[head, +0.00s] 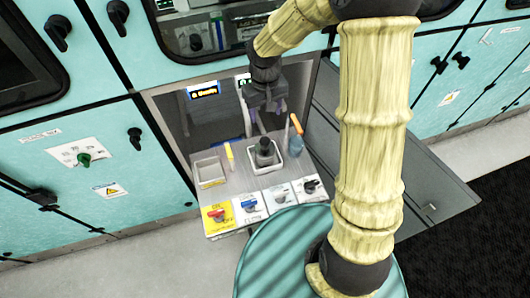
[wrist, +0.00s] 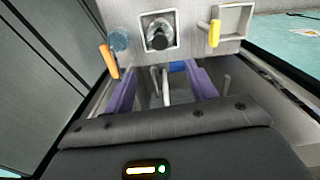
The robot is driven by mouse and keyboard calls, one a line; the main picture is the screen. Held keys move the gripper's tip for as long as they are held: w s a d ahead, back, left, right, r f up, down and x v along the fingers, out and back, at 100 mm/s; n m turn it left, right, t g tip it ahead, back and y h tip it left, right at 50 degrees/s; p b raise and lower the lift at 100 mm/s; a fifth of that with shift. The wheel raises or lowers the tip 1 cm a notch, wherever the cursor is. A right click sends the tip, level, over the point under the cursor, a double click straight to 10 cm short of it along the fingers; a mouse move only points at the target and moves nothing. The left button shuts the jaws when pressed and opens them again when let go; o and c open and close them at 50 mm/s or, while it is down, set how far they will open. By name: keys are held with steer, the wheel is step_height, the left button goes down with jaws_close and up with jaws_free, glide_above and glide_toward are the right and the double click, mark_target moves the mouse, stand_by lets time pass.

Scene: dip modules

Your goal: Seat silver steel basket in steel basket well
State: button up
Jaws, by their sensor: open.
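My gripper (head: 265,122) is inside the open cabinet bay, reaching down from above. In the wrist view its two purple fingers are spread wide (wrist: 160,78). Pale rods and a small blue patch show between and beyond them; I cannot tell what they belong to. A dark grey round piece (head: 265,150) stands in a white square holder (head: 293,172) on the deck; it also shows beyond the fingertips in the wrist view (wrist: 158,37). An empty square well (head: 210,172) lies to its left. I cannot tell for sure which piece is the silver steel basket or which is its well.
A yellow-handled tool (head: 229,155) stands between the square well and holder. A blue cup (head: 297,145) with an orange handle (head: 297,125) is right of the holder. Knob panels (head: 250,207) line the deck's front. An open door (head: 400,165) hangs at right.

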glide_above(265, 140)
steer(key=f, duration=1.1)
steer(key=shift+s+f+p, duration=0.25)
steer(key=shift+s+p, duration=0.15)
steer(key=shift+f, duration=0.35)
steer(key=shift+w+f+p, duration=0.15)
steer(key=shift+f+p, duration=0.15)
steer(key=shift+f, duration=1)
steer(key=shift+w+f+p, duration=0.15)
steer(key=shift+f+p, duration=0.15)
steer(key=shift+f, duration=1)
jaws_close()
